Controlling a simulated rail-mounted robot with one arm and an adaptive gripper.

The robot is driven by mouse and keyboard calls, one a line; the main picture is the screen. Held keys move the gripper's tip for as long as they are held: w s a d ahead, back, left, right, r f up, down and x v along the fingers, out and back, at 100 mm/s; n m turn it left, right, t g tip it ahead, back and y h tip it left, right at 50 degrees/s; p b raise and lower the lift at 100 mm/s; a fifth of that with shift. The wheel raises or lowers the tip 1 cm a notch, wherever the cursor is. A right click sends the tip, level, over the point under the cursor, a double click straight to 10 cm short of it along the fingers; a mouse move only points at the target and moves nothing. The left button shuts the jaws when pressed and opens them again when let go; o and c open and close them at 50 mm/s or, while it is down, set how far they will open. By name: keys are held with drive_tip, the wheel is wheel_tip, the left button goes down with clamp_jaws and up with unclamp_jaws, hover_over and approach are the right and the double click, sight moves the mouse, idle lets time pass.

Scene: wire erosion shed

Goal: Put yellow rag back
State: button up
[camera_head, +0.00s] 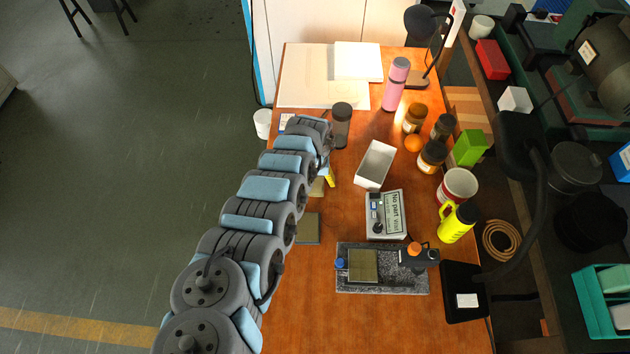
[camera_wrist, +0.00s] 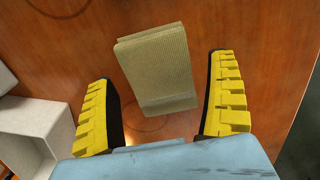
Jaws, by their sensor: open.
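A folded, tan-yellow rag (camera_wrist: 160,65) lies on the wooden table between the two yellow fingers of my open gripper (camera_wrist: 163,85) in the wrist view. There is a gap on each side of it, and the fingers do not touch it. In the head view only a small part of this rag (camera_head: 317,188) shows beside my gripper (camera_head: 328,177); my arm hides the rest. A folded olive-brown cloth (camera_head: 308,228) lies nearer on the table's left edge. A similar olive-brown cloth (camera_head: 362,265) lies on a speckled granite plate (camera_head: 405,285).
A white open box (camera_head: 375,165) stands right of my gripper and shows in the wrist view (camera_wrist: 35,125). A dark grey cylinder (camera_head: 341,125) stands just behind. A grey device (camera_head: 386,214), jars (camera_head: 432,156) and a yellow spray bottle (camera_head: 456,222) occupy the right side. The front of the table is clear.

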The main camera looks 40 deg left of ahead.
sight(315, 181)
wheel_tip(315, 181, up, 3)
drive_tip(key=shift+a+p, duration=0.1)
drive_tip(key=shift+p, duration=0.4)
wheel_tip(315, 181, up, 9)
drive_tip(key=p, duration=0.1)
drive_tip(key=shift+p, duration=0.3)
idle(0.4)
